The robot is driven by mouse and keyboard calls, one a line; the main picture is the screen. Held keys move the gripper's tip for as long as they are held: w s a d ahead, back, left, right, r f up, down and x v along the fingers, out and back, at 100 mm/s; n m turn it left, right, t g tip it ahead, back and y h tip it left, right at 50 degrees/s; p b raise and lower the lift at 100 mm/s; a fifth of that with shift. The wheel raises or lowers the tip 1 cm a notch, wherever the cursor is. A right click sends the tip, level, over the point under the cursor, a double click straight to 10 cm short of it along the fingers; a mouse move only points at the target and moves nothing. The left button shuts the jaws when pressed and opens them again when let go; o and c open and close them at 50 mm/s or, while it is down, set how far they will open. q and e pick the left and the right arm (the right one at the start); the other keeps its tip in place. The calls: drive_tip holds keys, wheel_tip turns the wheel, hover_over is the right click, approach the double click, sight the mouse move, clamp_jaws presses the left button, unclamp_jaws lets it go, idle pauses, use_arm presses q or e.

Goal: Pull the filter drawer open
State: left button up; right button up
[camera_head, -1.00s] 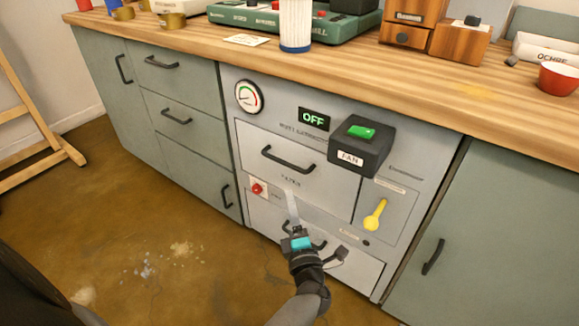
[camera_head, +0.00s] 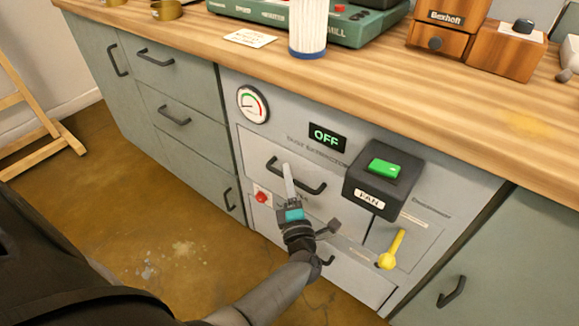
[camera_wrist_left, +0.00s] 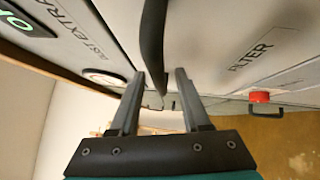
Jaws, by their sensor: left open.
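The filter drawer (camera_head: 262,150) is a grey front panel in the cabinet under the worktop, and it looks shut. Its dark bar handle (camera_head: 312,188) runs across the panel; in the left wrist view the handle (camera_wrist_left: 152,40) comes down toward the fingertips. The "FILTER" label (camera_wrist_left: 250,56) shows on the panel there. My left gripper (camera_head: 287,168) is open at the handle, partly covering it in the head view. In the left wrist view the handle lines up with the gap between the fingers (camera_wrist_left: 166,74); I cannot tell whether it touches them. My right gripper is not in view.
A black fan box (camera_head: 352,187) with a green switch juts out right of the handle. A red knob (camera_head: 262,197) is at lower left and a yellow lever (camera_head: 392,250) at right. The worktop (camera_head: 400,85) overhangs above. The floor (camera_head: 150,225) in front is clear.

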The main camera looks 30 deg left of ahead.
use_arm(q)
drive_tip(key=shift+w+a, duration=0.15)
drive_tip(key=shift+w, duration=0.05)
drive_tip(key=shift+c, duration=0.2)
clamp_jaws()
drive_tip(key=shift+r, duration=0.15)
idle(1.0)
